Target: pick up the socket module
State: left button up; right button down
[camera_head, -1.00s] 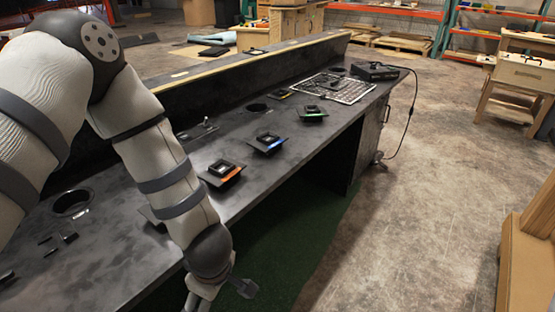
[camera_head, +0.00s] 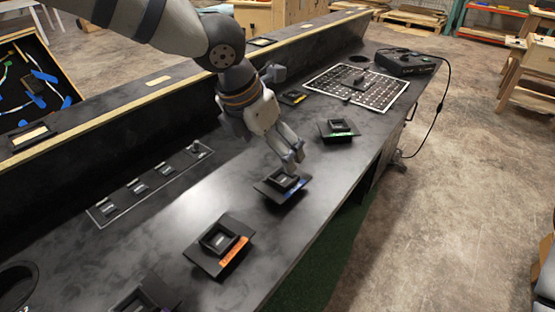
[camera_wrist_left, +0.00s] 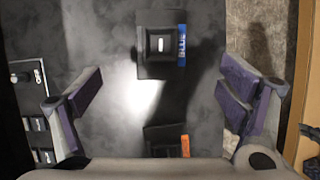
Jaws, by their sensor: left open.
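Several black square modules with coloured labels lie along the dark console top. The blue-labelled socket module (camera_head: 281,187) is just below my left gripper (camera_head: 293,158); it also shows in the left wrist view (camera_wrist_left: 160,45), ahead of the fingers. The orange-labelled module (camera_head: 218,245) lies nearer, and also shows in the left wrist view (camera_wrist_left: 165,141). The green-labelled one (camera_head: 338,129) lies beyond. In the wrist view, my left gripper (camera_wrist_left: 160,92) has its fingers wide apart with nothing between them. I cannot tell whether the fingers touch the blue module. My right gripper is out of view.
A grid panel (camera_head: 375,92) and a black box (camera_head: 404,62) with a cable stand at the far end. A yellow-labelled module (camera_head: 293,97) lies near the raised back ledge (camera_head: 160,92). A plate with small switches (camera_head: 137,186) is at left. The console's front edge is at right.

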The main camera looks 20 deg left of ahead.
pick_arm(q)
send_near(285, 180)
jog(key=shift+d+f+b, duration=0.25)
jog(key=shift+f+b, duration=0.2)
jog(key=shift+f, duration=0.65)
jog(key=x, duration=0.4)
jog(key=b+x, duration=0.1)
jog(key=x, duration=0.1)
jog(key=shift+w+a+f, duration=0.1)
jog(key=shift+w+f, duration=0.05)
jog(key=shift+w, duration=0.3)
jog(key=shift+w+f, duration=0.15)
jog(key=shift+f, duration=0.05)
jog(key=shift+r, duration=0.15)
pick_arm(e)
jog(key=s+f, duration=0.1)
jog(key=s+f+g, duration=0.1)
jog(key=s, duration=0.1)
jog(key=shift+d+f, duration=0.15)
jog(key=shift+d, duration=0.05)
pick_arm(q)
jog(key=c, duration=1.3)
jog(key=shift+c, duration=0.2)
